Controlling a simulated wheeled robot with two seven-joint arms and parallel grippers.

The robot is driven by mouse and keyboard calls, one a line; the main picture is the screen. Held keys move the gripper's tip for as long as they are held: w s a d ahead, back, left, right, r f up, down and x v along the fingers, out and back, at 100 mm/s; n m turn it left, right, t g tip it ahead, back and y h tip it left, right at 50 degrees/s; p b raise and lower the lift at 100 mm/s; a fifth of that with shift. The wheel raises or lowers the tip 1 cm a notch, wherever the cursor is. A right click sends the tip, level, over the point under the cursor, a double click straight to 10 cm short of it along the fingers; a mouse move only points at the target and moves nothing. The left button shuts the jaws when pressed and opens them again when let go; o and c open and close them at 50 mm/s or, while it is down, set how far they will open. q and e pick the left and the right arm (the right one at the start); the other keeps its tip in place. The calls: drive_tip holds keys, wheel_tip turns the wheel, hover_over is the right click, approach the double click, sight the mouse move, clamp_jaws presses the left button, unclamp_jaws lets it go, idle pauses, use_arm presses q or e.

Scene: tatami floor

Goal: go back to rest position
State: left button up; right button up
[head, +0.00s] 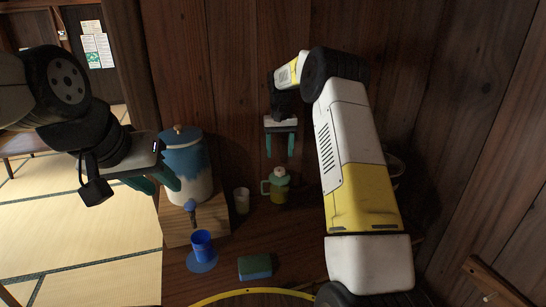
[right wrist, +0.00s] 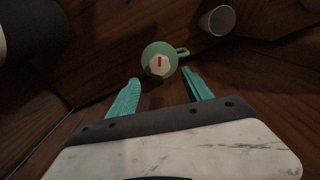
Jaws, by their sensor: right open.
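My right gripper (head: 279,156) is open and empty, in front of the wooden wall and above a small green and yellow jug (head: 279,186). In the right wrist view, its two teal fingers (right wrist: 160,92) are spread apart, and the jug (right wrist: 160,60) with its side handle shows beyond the fingertips. The jug stands apart from the fingers. My left gripper (head: 164,190) is at the left, with its teal fingers apart and nothing seen between them. It overlaps the edge of the blue and white dispenser (head: 188,165) in the picture; whether they touch is unclear.
The dispenser stands on a wooden box (head: 185,232). A blue cup (head: 202,243) sits on a blue coaster (head: 202,263). A pale cup (head: 242,200) and a green-blue sponge (head: 255,267) are nearby. A yellow-rimmed round object (head: 235,293) lies at the front. Wooden walls stand close behind and right.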

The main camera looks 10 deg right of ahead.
drive_tip(key=shift+r, duration=0.5)
drive_tip(key=shift+s+r, duration=0.1)
drive_tip(key=shift+r, duration=0.15)
drive_tip(key=s+r+t+y, duration=0.1)
drive_tip(key=s+r+t, duration=0.2)
drive_tip(key=s+r, duration=1.55)
drive_tip(key=s+f+t+y, duration=0.1)
drive_tip(key=s+f+t, duration=0.2)
drive_tip(key=s, duration=1.9)
drive_tip(key=shift+f+n, duration=0.2)
drive_tip(key=shift+n, duration=0.2)
